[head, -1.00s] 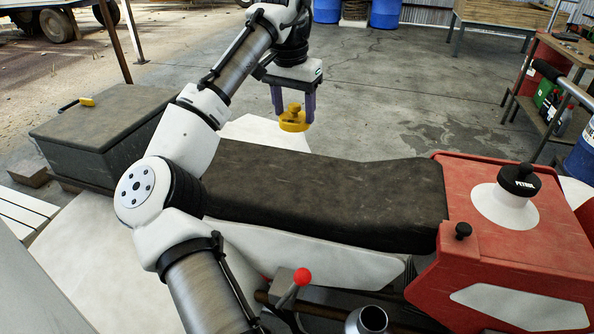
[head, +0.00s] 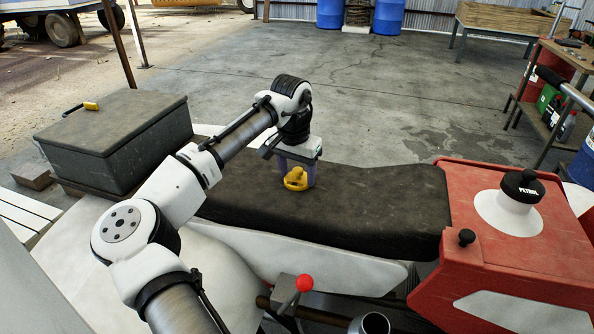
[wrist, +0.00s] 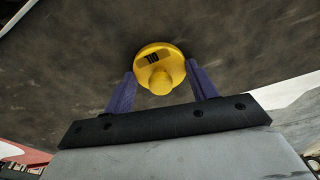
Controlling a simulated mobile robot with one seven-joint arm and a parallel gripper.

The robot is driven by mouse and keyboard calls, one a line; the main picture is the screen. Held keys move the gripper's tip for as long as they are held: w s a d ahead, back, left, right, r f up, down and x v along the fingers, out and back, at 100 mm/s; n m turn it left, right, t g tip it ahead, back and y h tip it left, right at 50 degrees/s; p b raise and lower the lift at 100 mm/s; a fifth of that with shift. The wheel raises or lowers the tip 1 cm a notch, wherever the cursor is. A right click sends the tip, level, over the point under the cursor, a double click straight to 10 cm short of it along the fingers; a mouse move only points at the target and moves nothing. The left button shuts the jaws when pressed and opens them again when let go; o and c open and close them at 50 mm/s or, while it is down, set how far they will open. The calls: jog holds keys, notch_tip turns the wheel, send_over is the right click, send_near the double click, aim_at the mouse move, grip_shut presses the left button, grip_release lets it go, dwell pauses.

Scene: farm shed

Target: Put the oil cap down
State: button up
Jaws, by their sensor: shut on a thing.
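The yellow oil cap (head: 295,179) is a round disc with a knob on top, at the left-middle part of the black seat (head: 370,205). In the wrist view the oil cap (wrist: 159,68) sits between the two purple fingers, with its knob toward the camera. My gripper (head: 298,181) is shut on the cap, pointing down at the seat. The cap is very low over the seat or touching it; I cannot tell which. The seat surface (wrist: 70,60) fills most of the wrist view behind the cap.
A red tank body (head: 470,200) with a black petrol cap (head: 522,187) stands right of the seat. A red-knobbed lever (head: 304,284) and an open metal pipe (head: 372,323) are in front. A dark box (head: 115,140) is at the left. The seat right of my gripper is clear.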

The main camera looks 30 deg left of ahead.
aim_at(294, 183)
jog(key=shift+f, duration=0.15)
jog(key=o, duration=1)
jog(key=r, duration=0.4)
jog(key=s+r, duration=0.1)
jog(key=r, duration=0.7)
jog(key=shift+s+r, duration=0.15)
jog(key=shift+s, duration=0.1)
